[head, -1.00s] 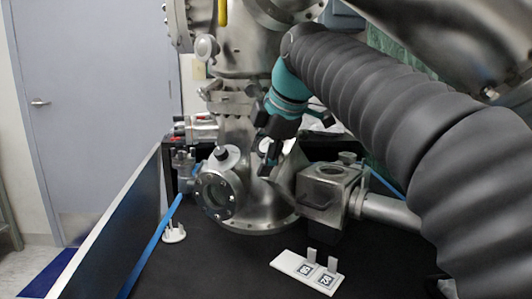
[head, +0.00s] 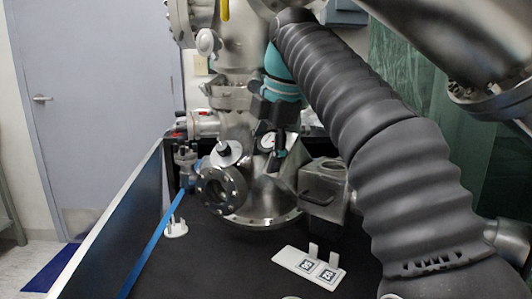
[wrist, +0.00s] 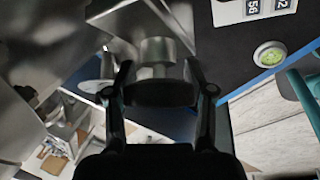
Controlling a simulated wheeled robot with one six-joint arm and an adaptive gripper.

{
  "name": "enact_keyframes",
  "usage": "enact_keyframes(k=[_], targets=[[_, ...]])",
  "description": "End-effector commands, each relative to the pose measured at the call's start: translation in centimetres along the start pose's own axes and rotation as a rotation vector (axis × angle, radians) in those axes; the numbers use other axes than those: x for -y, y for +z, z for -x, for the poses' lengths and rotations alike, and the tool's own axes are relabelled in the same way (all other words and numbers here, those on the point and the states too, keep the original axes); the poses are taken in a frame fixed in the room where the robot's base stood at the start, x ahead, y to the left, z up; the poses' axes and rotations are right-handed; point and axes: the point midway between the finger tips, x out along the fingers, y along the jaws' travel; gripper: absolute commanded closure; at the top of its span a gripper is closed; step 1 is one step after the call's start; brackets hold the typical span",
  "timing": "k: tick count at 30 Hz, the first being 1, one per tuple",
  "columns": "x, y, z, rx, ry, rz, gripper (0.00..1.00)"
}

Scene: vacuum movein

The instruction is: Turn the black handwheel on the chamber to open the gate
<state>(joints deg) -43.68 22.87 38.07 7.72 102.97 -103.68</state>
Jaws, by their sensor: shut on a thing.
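The steel chamber (head: 262,200) stands on the black table, with a round window flange (head: 221,190) at its front left. My gripper (head: 275,153) is at the chamber's middle, pointing down beside a small dial. In the wrist view, my gripper (wrist: 162,92) has its two fingers on either side of the black handwheel (wrist: 160,94), which sits at the end of a steel stem (wrist: 157,52). The fingers are shut on the wheel. In the head view I cannot make out the handwheel, which the gripper seems to hide. The gate itself cannot be told apart.
A steel box-shaped port (head: 322,187) juts out right of the gripper. A white plate with printed tags (head: 308,267) lies on the table in front. A blue strip and a dark panel (head: 105,230) line the left. A white stand (head: 176,228) is near it.

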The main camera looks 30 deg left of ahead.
Motion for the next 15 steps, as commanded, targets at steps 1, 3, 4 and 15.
enact_keyframes(k=[1, 3, 4, 15], targets=[[0.06, 0.06, -0.18, 0.000, -0.005, -0.002, 0.81], [0.06, 0.07, -0.19, 0.000, -0.005, -0.002, 0.81], [0.06, 0.07, -0.19, 0.000, -0.005, -0.002, 0.81], [0.03, 0.04, -0.10, 0.000, -0.002, -0.002, 0.30]])
